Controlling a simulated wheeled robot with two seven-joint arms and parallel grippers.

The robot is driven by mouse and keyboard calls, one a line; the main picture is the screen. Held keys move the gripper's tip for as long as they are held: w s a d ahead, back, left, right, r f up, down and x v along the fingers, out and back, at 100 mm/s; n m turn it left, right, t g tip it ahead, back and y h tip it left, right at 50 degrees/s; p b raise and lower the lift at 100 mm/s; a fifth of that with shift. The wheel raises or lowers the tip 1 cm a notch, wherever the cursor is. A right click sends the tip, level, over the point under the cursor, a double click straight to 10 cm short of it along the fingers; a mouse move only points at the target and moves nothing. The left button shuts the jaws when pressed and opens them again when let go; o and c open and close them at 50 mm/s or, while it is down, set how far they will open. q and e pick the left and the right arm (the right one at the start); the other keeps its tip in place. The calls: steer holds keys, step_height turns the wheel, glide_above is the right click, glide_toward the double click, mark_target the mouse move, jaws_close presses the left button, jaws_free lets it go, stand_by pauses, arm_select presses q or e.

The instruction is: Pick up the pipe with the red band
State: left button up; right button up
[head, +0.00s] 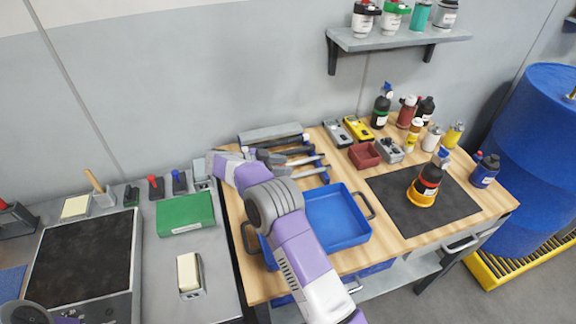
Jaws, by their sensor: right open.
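My right gripper (217,161) is open at the left ends of the pipes, near the table's back left corner. Its fingers are small and partly hidden by the wrist. My left gripper is not in view.
A blue tray (361,236) stands in front of the rack, partly behind my right arm. A grey block (270,132) lies behind the pipes. A dark mat (456,207) with a bottle is at right. A grey bench with a green box (185,213) adjoins at left.

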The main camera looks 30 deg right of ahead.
jaws_close()
stand_by(0.3)
